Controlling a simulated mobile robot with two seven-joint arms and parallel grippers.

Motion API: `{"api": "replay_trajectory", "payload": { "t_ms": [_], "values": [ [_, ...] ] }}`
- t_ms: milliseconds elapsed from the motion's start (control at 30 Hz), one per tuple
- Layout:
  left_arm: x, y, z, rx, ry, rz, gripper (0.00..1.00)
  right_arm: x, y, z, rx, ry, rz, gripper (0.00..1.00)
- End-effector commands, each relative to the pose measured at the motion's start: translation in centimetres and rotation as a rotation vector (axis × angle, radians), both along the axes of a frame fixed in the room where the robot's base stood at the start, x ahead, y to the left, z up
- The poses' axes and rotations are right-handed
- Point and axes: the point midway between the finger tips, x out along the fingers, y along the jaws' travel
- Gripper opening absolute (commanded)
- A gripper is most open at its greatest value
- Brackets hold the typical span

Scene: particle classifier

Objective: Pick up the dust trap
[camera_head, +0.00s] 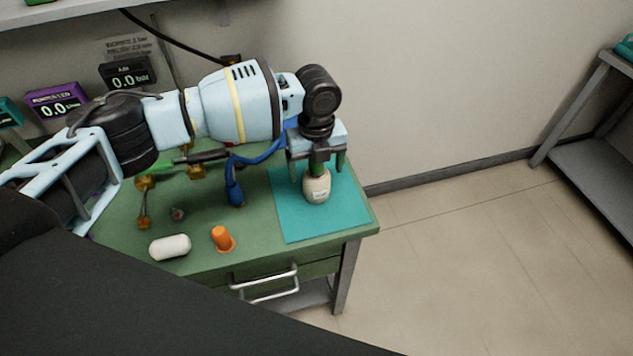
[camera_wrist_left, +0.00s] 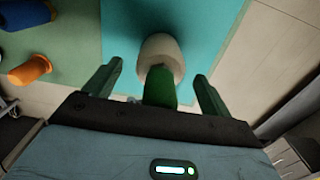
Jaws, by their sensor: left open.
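A cream, rounded bottle with a pale label (camera_head: 317,188) and a green top stands on the teal mat (camera_head: 293,226) at the right end of the green table. I take it as the dust trap, though nothing readable names it. My left gripper (camera_head: 318,172) points down over it and is open, with a finger to either side of the green top. In the left wrist view the bottle's cream body (camera_wrist_left: 161,52) and green top (camera_wrist_left: 160,88) lie between the spread fingers, with gaps visible on both sides. My right gripper is not in view.
A white capsule-shaped piece (camera_head: 170,247) and an orange piece (camera_head: 222,238) are on the green table (camera_head: 200,268) left of the mat. Blue tubing (camera_head: 234,185) and brass fittings lie behind them. Displays (camera_head: 57,100) stand at the back left. A wall rises behind the table.

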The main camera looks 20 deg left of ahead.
Motion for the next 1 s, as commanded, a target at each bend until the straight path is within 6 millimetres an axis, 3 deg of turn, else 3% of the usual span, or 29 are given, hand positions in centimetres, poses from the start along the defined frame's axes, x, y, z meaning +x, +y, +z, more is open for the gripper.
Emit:
{"api": "replay_trajectory", "payload": {
  "t_ms": [67,600,1000],
  "values": [
    [0.00,-0.01,0.02,0.000,0.000,0.000,0.82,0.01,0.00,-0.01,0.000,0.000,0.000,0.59],
    [0.00,-0.01,0.05,0.000,0.000,0.000,0.12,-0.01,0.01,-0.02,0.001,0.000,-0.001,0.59],
    [0.08,-0.05,0.73,-0.003,-0.003,0.000,0.12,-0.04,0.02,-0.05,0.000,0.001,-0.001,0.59]
  ]
}}
